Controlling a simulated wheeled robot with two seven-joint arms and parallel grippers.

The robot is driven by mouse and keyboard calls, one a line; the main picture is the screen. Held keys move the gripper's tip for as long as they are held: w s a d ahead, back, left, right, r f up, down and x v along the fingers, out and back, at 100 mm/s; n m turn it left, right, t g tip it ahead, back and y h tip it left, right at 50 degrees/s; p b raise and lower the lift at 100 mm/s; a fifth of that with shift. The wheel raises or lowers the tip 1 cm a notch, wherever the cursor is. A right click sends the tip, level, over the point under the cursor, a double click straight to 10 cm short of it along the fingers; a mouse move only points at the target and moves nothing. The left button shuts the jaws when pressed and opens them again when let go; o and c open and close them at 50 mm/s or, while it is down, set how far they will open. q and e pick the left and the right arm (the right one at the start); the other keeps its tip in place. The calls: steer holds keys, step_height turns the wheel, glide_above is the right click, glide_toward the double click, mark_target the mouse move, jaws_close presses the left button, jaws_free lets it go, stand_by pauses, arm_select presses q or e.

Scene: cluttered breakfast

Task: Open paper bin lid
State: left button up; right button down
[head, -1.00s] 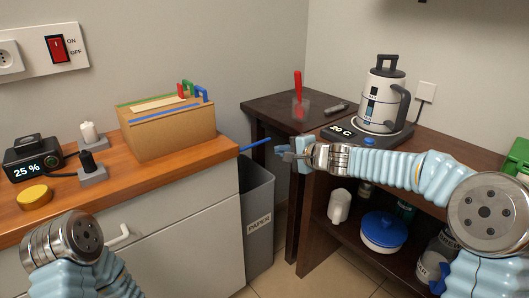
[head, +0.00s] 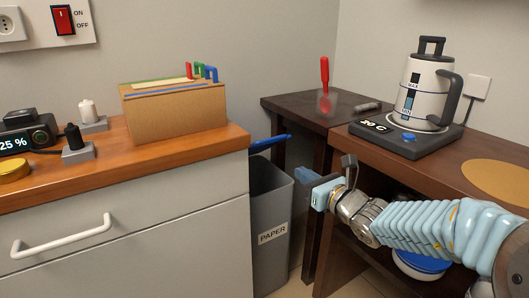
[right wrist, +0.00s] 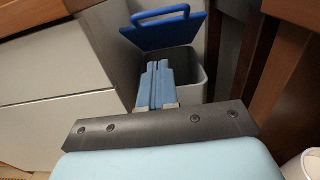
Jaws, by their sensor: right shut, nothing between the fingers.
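The grey paper bin (head: 268,238), labelled PAPER, stands on the floor between the drawer cabinet and the dark table. Its blue lid (head: 270,143) is raised, with the edge showing above the bin. In the right wrist view the blue lid (right wrist: 170,34) with its loop handle (right wrist: 160,13) tilts up at the back, and the bin's open mouth (right wrist: 189,75) shows below it. My right gripper (head: 309,178) is shut and empty, beside and above the bin's right rim, apart from the lid. Its closed fingers (right wrist: 157,82) show in front of the bin. My left gripper is out of view.
The cabinet with a white handle (head: 60,236) borders the bin on the left. The dark table (head: 290,110) and the shelf unit, with a kettle (head: 425,92) on its top, border it on the right.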

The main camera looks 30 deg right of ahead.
steer(key=w+a+r, duration=0.1)
steer(key=w+r, duration=0.1)
steer(key=w, duration=0.9)
steer(key=shift+w+r, duration=0.25)
steer(key=shift+w, duration=0.05)
